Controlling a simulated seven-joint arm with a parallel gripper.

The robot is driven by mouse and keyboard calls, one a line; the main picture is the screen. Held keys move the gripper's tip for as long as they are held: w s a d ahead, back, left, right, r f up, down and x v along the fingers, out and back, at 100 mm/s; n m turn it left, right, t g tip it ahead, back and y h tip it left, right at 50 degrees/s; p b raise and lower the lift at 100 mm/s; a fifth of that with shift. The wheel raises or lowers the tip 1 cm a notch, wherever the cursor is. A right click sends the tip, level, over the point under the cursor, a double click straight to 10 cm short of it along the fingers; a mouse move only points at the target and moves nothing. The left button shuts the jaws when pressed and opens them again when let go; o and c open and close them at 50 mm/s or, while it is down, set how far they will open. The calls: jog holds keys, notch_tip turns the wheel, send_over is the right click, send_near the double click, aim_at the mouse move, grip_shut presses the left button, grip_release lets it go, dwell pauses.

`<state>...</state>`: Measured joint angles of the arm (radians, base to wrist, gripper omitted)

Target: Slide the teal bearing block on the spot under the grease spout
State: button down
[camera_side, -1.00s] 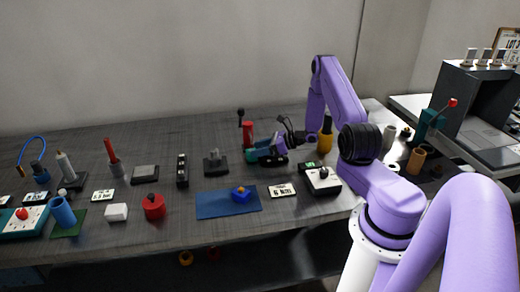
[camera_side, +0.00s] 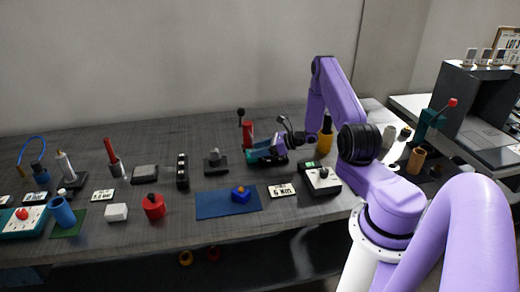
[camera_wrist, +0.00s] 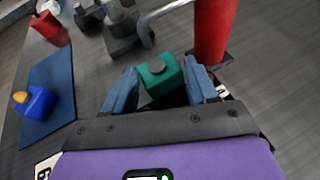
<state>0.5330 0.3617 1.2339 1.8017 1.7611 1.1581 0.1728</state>
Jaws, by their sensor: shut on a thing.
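The red column (camera_wrist: 212,28) of the grease dispenser stands just beyond the right finger, and a curved silver spout (camera_wrist: 152,22) is just beyond the block. In the side view my gripper (camera_side: 262,151) is low over the bench, close to the red dispenser (camera_side: 247,134). The spot under the spout cannot be made out.
A blue mat (camera_side: 215,207) with a blue block (camera_side: 241,194) on it lies in front. A dark fixture (camera_side: 215,162) stands left of the dispenser.

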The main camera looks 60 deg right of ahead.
jog(key=shift+f, duration=0.1)
jog(key=shift+c, duration=1.2)
grip_release()
jog(key=shift+s, duration=0.1)
jog(key=v, duration=1.7)
jog(key=w+a+r+n+g+y, duration=0.2)
jog(key=a+r+n+g, duration=0.1)
jog(key=a+n, duration=0.3)
jog(key=w+a+r+n+g+y, duration=0.2)
jog(key=a+n+g+y, duration=0.15)
jog(key=a, duration=0.45)
jog(key=s+a+r+n+g+h, duration=0.1)
jog(key=s+a+r+n+g, duration=0.1)
jog(key=a+n+g, duration=0.4)
jog(key=s+a+r+n+g+h, duration=0.1)
jog(key=s+a+r+n+g, duration=0.1)
jog(key=a+n, duration=0.35)
jog(key=s+a+r+n+h, duration=0.2)
jog(key=s+a+n+h, duration=0.1)
jog(key=s+n, duration=0.3)
jog(key=s+a+r+n+t+h, duration=0.1)
jog(key=s+a+r+n+h, duration=0.1)
jog(key=s+a+n, duration=0.3)
jog(key=s+a+r+n+t+h, duration=0.1)
jog(key=s+a+r+n+h, duration=0.2)
jog(key=s+n, duration=0.4)
jog(key=a+n+h, duration=0.1)
jog(key=n, duration=0.4)
jog(key=shift+s, duration=0.2)
